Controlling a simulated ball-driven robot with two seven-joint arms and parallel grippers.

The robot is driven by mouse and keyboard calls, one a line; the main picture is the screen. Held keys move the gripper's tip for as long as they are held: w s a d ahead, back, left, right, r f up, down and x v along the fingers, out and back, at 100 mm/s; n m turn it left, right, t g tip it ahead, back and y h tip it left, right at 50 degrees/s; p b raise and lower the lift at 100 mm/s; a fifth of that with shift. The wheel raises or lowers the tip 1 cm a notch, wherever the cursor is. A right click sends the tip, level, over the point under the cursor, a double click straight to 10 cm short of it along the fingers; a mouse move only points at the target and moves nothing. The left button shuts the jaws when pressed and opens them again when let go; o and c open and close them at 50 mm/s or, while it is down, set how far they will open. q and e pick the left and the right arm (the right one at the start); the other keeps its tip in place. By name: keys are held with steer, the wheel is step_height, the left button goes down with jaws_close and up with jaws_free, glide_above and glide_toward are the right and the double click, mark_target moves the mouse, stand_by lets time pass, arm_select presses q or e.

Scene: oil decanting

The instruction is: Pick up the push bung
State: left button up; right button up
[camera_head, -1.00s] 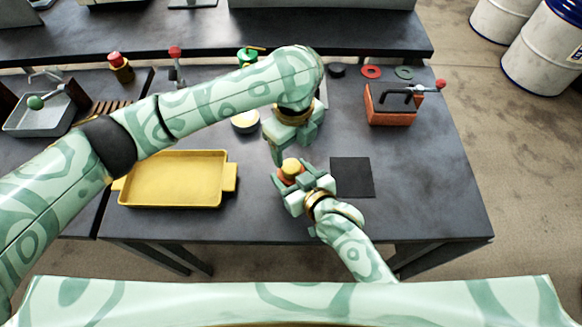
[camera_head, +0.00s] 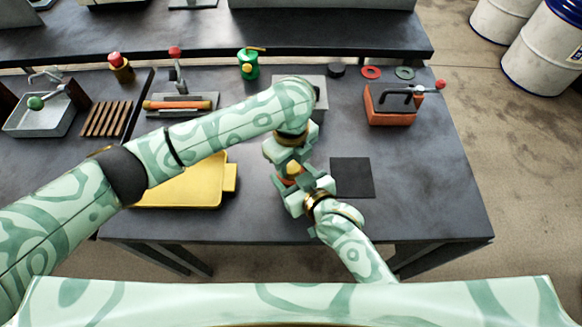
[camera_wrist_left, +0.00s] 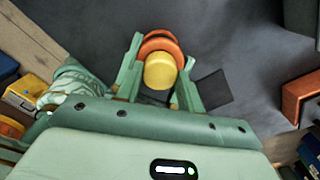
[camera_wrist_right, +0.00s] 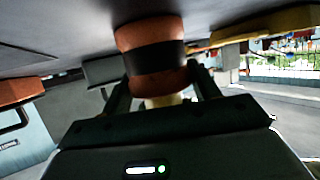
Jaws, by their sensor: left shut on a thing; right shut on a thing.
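The push bung, an orange body with a dark band and a yellow end (camera_head: 293,169), is between my two grippers in the head view. In the left wrist view its yellow end (camera_wrist_left: 160,71) lies between the fingers of my left gripper (camera_wrist_left: 161,62). My left gripper (camera_head: 284,164) is shut on it from the far side. My right gripper (camera_head: 301,184) is shut on it from the near side. In the right wrist view the orange and dark bung (camera_wrist_right: 153,55) stands between the fingers. The grippers hide much of it in the head view.
A yellow tray (camera_head: 229,178) lies left of the grippers, partly under my left arm. A dark square mat (camera_head: 352,178) lies to the right. A red clamp block (camera_head: 390,106), a green can (camera_head: 248,66) and red and green rings stand farther back. The right front table is clear.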

mark_target(291, 166)
arm_select(q)
steer(key=shift+r, duration=0.1)
step_height(291, 166, up, 10)
stand_by(0.4)
arm_select(e)
steer(key=o, duration=1.3)
steer(key=shift+o, duration=0.2)
